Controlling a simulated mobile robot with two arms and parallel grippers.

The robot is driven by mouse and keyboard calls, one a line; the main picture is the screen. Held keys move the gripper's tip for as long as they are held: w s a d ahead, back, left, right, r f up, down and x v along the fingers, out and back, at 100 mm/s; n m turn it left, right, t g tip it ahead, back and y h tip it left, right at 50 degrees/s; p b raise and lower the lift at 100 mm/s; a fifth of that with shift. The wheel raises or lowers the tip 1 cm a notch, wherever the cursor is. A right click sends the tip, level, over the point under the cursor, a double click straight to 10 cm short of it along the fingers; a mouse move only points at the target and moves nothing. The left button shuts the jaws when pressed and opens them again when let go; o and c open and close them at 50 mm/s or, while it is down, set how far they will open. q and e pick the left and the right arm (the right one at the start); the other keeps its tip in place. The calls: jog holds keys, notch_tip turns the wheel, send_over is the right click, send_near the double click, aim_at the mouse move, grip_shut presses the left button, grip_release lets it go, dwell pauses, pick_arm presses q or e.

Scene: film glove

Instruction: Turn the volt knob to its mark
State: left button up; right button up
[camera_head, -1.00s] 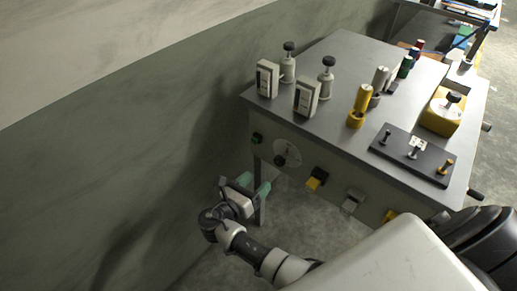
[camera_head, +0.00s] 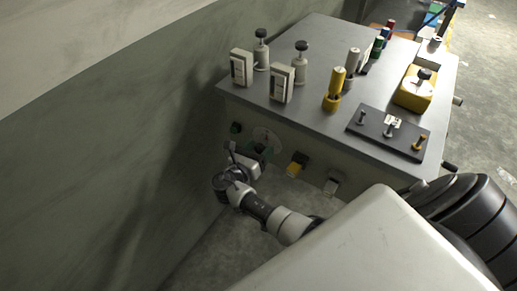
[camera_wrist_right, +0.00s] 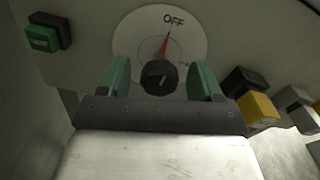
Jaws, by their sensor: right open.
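The volt knob (camera_wrist_right: 159,75) is a dark round knob on a pale dial plate (camera_wrist_right: 140,38) on the front panel of the bench. Its red pointer points up, near the word OFF. A small mark shows on the dial to the right of the knob. In the head view the dial (camera_head: 264,135) is partly hidden by my gripper. My right gripper (camera_wrist_right: 161,78) is open, with one green finger on each side of the knob. Gaps show between the fingers and the knob. My left gripper is not in view.
A green button (camera_wrist_right: 43,36) sits left of the dial. A yellow switch (camera_wrist_right: 257,108) and a white one (camera_wrist_right: 297,105) sit to its right. The bench top (camera_head: 318,112) above carries several blocks, posts and a black plate (camera_head: 388,132). A wall stands close on the left.

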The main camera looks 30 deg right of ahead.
jog(key=shift+c, duration=0.5)
jog(key=c, duration=0.8)
